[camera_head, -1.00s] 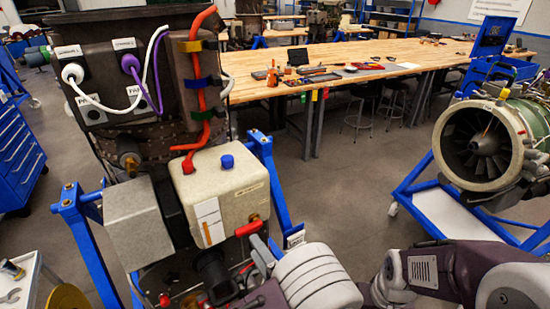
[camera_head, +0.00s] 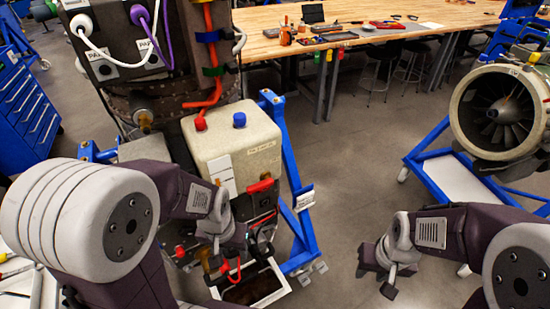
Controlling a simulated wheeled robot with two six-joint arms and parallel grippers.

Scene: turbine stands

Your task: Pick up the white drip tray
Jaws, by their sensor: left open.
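The white drip tray (camera_head: 284,288) is low at the bottom centre of the head view, below the turbine stand's front. Its rim is white and its inside looks dark brown. Part of its far side is hidden by my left gripper and by hoses. My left gripper (camera_head: 240,250) is open, above and behind the tray in the picture, in front of the dark fittings under the beige tank. Whether it touches anything cannot be told. My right gripper (camera_head: 377,277) is open and empty over bare floor, to the right of the tray.
The beige tank (camera_head: 232,150) with red and blue caps sits on a blue stand frame (camera_head: 290,170) close to my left arm. A jet engine (camera_head: 497,112) on a blue stand is at the right. A wooden workbench (camera_head: 370,40) is behind. Grey floor between is free.

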